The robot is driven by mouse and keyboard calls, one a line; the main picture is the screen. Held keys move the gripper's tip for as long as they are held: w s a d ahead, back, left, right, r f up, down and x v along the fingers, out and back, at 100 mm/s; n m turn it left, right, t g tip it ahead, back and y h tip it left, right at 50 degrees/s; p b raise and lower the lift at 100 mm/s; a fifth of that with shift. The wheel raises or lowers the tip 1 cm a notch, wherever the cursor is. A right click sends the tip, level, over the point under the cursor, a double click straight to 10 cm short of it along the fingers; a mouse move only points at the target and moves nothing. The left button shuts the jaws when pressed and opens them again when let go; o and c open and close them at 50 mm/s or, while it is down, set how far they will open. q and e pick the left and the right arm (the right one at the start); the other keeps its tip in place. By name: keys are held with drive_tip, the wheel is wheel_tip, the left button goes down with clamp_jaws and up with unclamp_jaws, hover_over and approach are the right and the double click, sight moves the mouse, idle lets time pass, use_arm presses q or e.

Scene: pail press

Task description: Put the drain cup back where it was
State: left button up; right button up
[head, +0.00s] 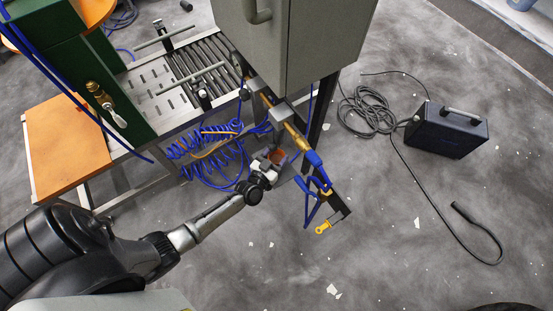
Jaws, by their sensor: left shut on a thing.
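My left gripper (268,165) reaches in from the lower left and is shut on a small grey cup with a brownish inside, which looks like the drain cup (279,157). The cup is just beyond the fingertips, below the brass-and-blue air line fittings (297,138) and beside the bracket under the grey cabinet. The fingers hide part of the cup, and I cannot tell whether it touches the bracket. My right gripper is not in view.
Coiled blue hoses (208,145) hang left of the gripper. A hanging blue valve with a yellow tag (323,228) is close on the right. The grey cabinet (290,45) stands above, beside a roller conveyor (200,65). A dark box (446,130) and cables lie on the floor at right.

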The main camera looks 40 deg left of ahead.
use_arm(q)
drive_tip(key=c, duration=0.4)
drive_tip(key=shift+c, duration=0.2)
drive_tip(key=shift+r, duration=0.1)
